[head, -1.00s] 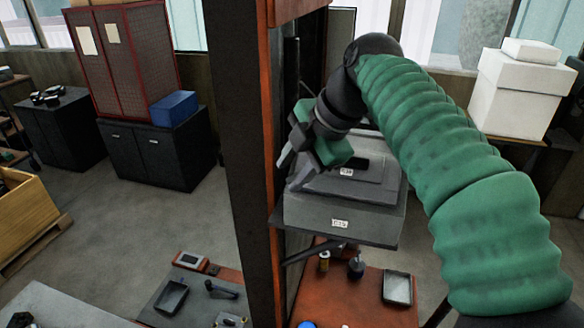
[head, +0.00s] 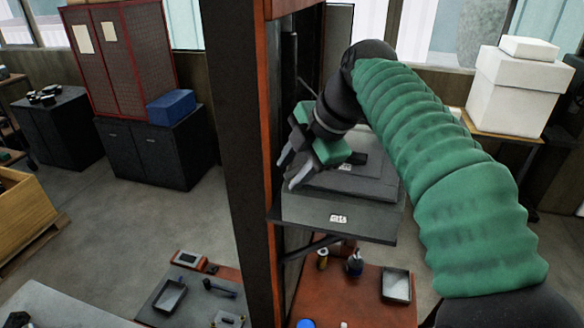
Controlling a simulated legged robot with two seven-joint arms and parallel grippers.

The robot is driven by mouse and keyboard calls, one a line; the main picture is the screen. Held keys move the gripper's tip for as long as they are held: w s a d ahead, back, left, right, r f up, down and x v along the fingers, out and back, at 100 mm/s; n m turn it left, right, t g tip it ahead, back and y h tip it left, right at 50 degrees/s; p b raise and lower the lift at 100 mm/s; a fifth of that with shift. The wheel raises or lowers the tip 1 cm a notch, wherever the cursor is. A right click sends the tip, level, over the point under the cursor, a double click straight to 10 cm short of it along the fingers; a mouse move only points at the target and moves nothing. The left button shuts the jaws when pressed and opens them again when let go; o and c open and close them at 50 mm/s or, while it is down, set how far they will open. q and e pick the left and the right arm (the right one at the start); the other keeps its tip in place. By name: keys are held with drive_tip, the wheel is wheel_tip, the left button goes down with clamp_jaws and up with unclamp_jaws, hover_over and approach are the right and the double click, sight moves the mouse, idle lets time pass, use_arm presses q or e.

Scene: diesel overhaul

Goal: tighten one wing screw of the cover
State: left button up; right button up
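My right gripper (head: 290,170) hangs in front of the left side of a stepped grey unit (head: 372,205) with a small white label, held beside the dark upright post. Its two grey fingers are spread apart with nothing visible between them. Its green and black wrist hides part of the unit. I cannot tell whether the fingertips touch the unit. I cannot make out which part is the cover, and no wing screw can be told apart at this size. My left gripper is not in view.
The dark post with an orange edge (head: 250,130) stands close left of the gripper. Below, an orange bench (head: 350,308) carries small bottles and a grey tray (head: 396,285). White boxes (head: 515,90) stand at the right. Open floor lies at the left.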

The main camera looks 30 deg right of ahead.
drive_tip(key=shift+w+d+f, duration=0.25)
drive_tip(key=shift+d+f, duration=0.05)
drive_tip(key=shift+f, duration=0.2)
clamp_jaws()
idle(1.3)
